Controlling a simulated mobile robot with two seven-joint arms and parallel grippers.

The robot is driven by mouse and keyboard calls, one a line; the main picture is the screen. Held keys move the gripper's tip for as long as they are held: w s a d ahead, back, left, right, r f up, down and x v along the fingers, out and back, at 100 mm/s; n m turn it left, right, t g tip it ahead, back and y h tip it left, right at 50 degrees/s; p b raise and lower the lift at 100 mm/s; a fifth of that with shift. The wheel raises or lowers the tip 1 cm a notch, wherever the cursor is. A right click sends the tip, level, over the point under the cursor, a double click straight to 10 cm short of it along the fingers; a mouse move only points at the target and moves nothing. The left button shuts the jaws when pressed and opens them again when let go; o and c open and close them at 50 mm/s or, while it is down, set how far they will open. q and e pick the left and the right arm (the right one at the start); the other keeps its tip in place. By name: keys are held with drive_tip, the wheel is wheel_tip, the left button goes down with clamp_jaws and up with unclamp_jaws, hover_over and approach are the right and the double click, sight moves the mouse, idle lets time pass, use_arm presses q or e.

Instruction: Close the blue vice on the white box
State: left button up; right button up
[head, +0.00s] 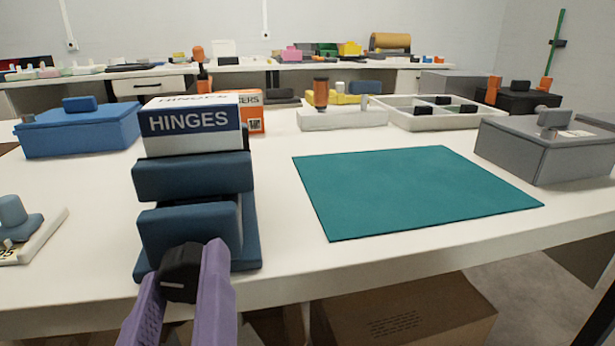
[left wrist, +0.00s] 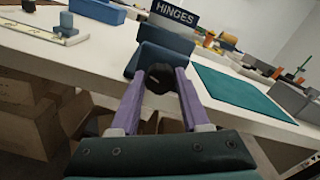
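The blue vice (head: 193,177) stands at the front edge of the white table, with its dark blue blocks one behind the other. The white box (head: 190,133) with a blue HINGES label stands upright behind the nearer jaw, its lower part hidden. I cannot tell whether that jaw touches it. The vice's black knob (head: 181,272) faces me at the front. My left gripper (head: 187,275) has its purple fingers on both sides of the knob and appears shut on it. The left wrist view also shows the knob (left wrist: 160,78) between the fingers. My right gripper is not in view.
A teal mat (head: 410,188) lies right of the vice. A blue case (head: 78,130) is at the left, a grey case (head: 545,150) at the right. An orange-and-white box (head: 252,112) and a divided tray (head: 430,118) stand behind. A cardboard carton (head: 405,315) is below the table.

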use_arm(q)
clamp_jaws()
drive_tip(key=shift+r+m, duration=0.1)
drive_tip(key=shift+m, duration=0.3)
drive_tip(key=m+p, duration=0.2)
drive_tip(key=m, duration=0.1)
drive_tip(key=m+p, duration=0.1)
drive_tip(key=m, duration=0.2)
drive_tip(key=shift+d+m+p, duration=0.1)
drive_tip(key=shift+m+p, duration=0.2)
drive_tip(key=shift+p, duration=0.05)
drive_tip(key=m+p, duration=0.1)
drive_tip(key=m, duration=0.2)
drive_tip(key=shift+m+p, duration=0.3)
drive_tip(key=shift+d+m+p, duration=0.1)
drive_tip(key=shift+m+p, duration=0.55)
drive_tip(key=shift+m, duration=0.95)
